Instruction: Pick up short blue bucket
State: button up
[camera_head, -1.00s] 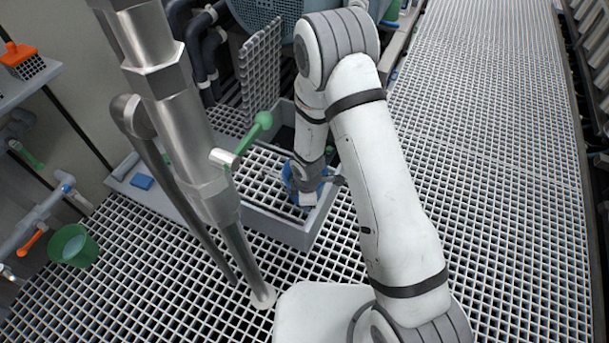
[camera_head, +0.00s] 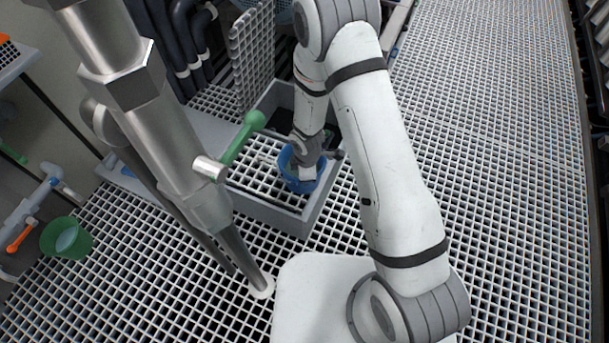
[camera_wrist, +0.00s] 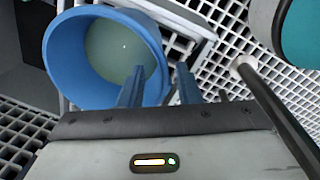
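The short blue bucket (camera_head: 301,187) stands upright on the white grating inside a grey framed tray, partly hidden by my wrist in the head view. In the wrist view the bucket (camera_wrist: 66,62) fills the upper left, with a pale greenish inside. My gripper (camera_wrist: 160,68) is open at its right rim. One finger is over the bucket's inside and the other is outside the wall, with the rim between them. A gap between the fingers still shows. In the head view my gripper (camera_head: 306,175) is directly over the bucket, its fingers hidden.
The grey tray frame (camera_head: 270,217) surrounds the bucket. A green bucket (camera_head: 66,237) stands on the floor at far left. The white floor grating at right is clear.

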jog(key=b, duration=0.5)
send_over(304, 190)
jog(key=shift+s+f, duration=0.15)
jog(key=shift+f, duration=1.6)
jog(key=shift+s+f, duration=0.1)
jog(key=shift+f, duration=1.6)
grip_shut()
